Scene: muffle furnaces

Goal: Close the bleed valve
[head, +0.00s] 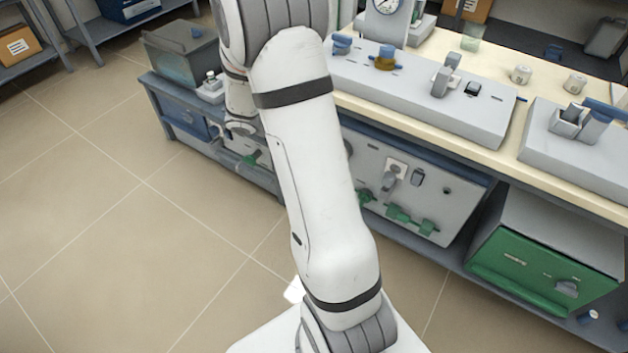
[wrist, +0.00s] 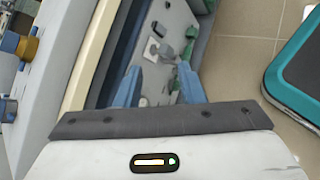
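A grey panel (head: 440,183) under the bench carries a grey lever (head: 390,176) on a light plate and several green valve handles (head: 397,213) along its lower part. I cannot tell which of these is the bleed valve. The wrist view shows a panel (wrist: 176,17) with a grey knob or lever (wrist: 160,30) and green handles (wrist: 187,54), partly hidden by my gripper. My gripper (wrist: 158,88) has its two blue fingers spread apart, with nothing between them. It appears short of the panel, touching no handle.
The bench top (head: 437,48) overhangs the panel and holds a grey console (head: 420,98) with knobs. A green-fronted box (head: 535,270) stands on the lower shelf at right. A dark bin (head: 182,55) sits at left. The tiled floor (head: 100,190) is clear.

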